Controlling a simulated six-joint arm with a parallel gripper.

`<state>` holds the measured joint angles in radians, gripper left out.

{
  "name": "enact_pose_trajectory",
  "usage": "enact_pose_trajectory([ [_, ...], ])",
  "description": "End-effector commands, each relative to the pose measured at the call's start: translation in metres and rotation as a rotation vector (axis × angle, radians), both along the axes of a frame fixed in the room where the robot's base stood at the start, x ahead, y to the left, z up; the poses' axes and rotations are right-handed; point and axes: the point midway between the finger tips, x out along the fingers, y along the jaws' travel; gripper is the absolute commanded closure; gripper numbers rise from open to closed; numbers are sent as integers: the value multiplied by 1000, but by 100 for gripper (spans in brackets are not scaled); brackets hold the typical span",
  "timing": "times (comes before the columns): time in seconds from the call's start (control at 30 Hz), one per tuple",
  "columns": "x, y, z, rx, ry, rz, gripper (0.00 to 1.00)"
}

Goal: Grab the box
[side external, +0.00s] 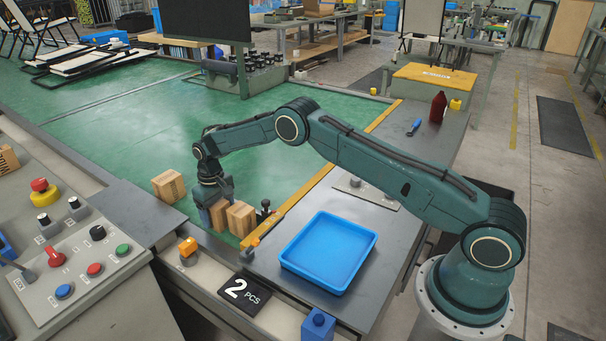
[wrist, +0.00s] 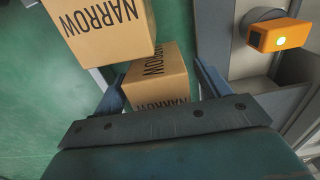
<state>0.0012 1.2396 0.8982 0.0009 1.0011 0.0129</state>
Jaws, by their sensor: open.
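My gripper (side external: 215,208) is low over the green belt, pointing down, with its fingers apart. A brown cardboard box (side external: 219,218) sits at the fingers, partly hidden by them. In the wrist view the box (wrist: 156,78), printed "NARROW", lies between the two blue fingers of my gripper (wrist: 160,72). I cannot tell whether the fingers touch it. A second box (side external: 241,219) stands close beside it on the right in the side view. A third box (side external: 168,186) stands apart to the left. Another "NARROW" box (wrist: 100,28) shows at upper left in the wrist view.
An empty blue tray (side external: 328,252) sits on the grey table to the right. An orange sensor (side external: 188,247) stands at the belt's near edge; it also shows in the wrist view (wrist: 278,35). A "2 PCS" sign (side external: 245,293) and a button panel (side external: 75,260) are in front.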

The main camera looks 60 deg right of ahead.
Motion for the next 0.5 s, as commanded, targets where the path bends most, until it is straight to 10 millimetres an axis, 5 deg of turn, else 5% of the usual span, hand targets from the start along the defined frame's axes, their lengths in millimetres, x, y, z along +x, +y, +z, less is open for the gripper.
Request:
enact_pose_trajectory([
  [0.33, 0, 0, 0, 0, 1, 0, 25],
  [0.5, 0, 0, 0, 0, 1, 0, 58],
])
